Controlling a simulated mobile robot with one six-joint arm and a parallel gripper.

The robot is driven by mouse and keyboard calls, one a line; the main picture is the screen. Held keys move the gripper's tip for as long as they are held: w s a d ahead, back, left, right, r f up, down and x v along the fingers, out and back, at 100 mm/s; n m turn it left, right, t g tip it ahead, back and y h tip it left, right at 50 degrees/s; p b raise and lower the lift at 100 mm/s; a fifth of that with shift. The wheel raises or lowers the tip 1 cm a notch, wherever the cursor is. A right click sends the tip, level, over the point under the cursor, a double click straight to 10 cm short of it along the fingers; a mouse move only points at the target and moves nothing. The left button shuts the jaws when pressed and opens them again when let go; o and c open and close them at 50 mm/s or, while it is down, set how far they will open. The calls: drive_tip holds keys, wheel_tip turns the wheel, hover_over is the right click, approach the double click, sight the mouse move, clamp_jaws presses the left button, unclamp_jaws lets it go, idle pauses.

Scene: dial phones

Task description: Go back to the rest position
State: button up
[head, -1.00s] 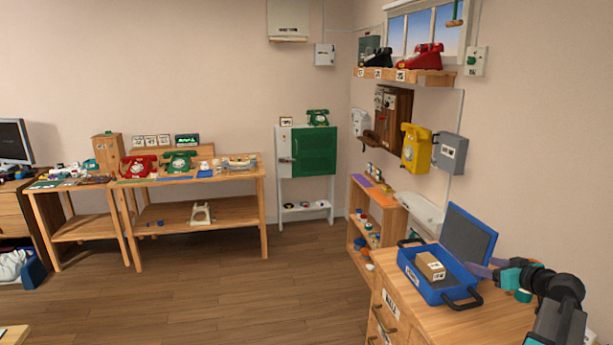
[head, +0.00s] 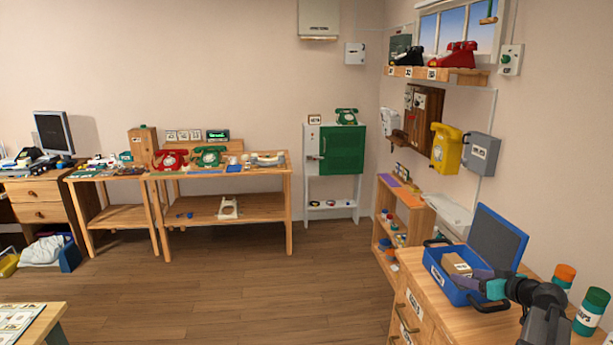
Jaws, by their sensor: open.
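My gripper (head: 488,284) is at the lower right, over the front right part of the blue case (head: 438,271). The case stands open on the wooden drawer cabinet, with its lid (head: 497,238) raised at the back. A small cardboard box (head: 456,264) lies inside the case, partly hidden by my gripper. The gap between the fingers is hard to see at this angle. My dark wrist and forearm run down to the bottom right edge.
A yellow wall phone (head: 446,148) hangs behind. A table corner (head: 38,325) is at bottom left. The wooden floor (head: 250,280) between is clear.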

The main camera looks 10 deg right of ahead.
drive_tip(key=w+a+f+n+g+y+b, duration=0.1)
drive_tip(key=w+a+f+g+y, duration=0.15)
drive_tip(key=a+f, duration=0.8)
drive_tip(key=w+a+f+n+g+y+b, duration=0.15)
drive_tip(key=w+a+f, duration=0.25)
drive_tip(key=a+f, duration=0.65)
drive_tip(key=s+a+f+n+g+y+b, duration=0.15)
drive_tip(key=s+a+f, duration=0.25)
drive_tip(key=a+f, duration=0.6)
drive_tip(key=s+a+f+g+b, duration=0.1)
drive_tip(key=s+a+f+g, duration=0.2)
drive_tip(key=a+f, duration=0.65)
drive_tip(key=s+a+f+g+h+b, duration=0.1)
drive_tip(key=s+a+f+g, duration=0.2)
drive_tip(key=s+a+f, duration=0.55)
drive_tip(key=s+a+f+g+h+b, duration=0.15)
drive_tip(key=s+a+f+g, duration=0.35)
drive_tip(key=s, duration=0.7)
drive_tip(key=s+f+g+h, duration=0.1)
drive_tip(key=s+f, duration=0.3)
drive_tip(key=s, duration=0.5)
drive_tip(key=s+d+m+g+h, duration=0.1)
drive_tip(key=s+d+m+h, duration=0.2)
drive_tip(key=d, duration=0.3)
drive_tip(key=shift+s+d+r+m+b, duration=0.2)
drive_tip(key=shift+s+m+b, duration=0.1)
drive_tip(key=shift+s+m, duration=0.5)
